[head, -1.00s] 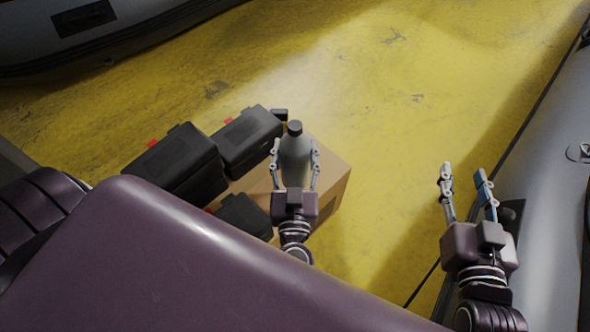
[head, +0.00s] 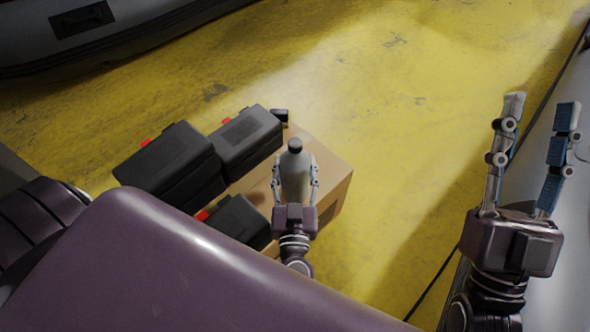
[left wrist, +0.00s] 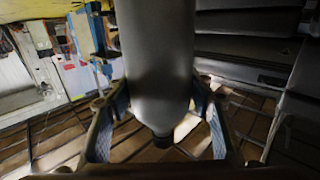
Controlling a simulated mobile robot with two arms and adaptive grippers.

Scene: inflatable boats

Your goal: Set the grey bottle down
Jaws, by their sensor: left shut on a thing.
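The grey bottle (head: 295,178) has a dark cap and stands upright, over the top of a brown cardboard box (head: 335,172) in the head view. My left gripper (head: 296,168) is shut on it, one finger on each side. The bottle fills the middle of the left wrist view (left wrist: 157,60), with the gripper's fingers (left wrist: 158,100) around it. Its base is hidden, so I cannot tell whether it touches the box. My right gripper (head: 541,106) is open and empty, far to the right.
Black cases with red latches (head: 168,160) (head: 247,138) (head: 238,222) crowd the left side of the bottle. A small black object (head: 279,115) lies behind it. The yellow floor (head: 400,150) is clear. A grey inflatable boat (head: 150,20) lies at the top left.

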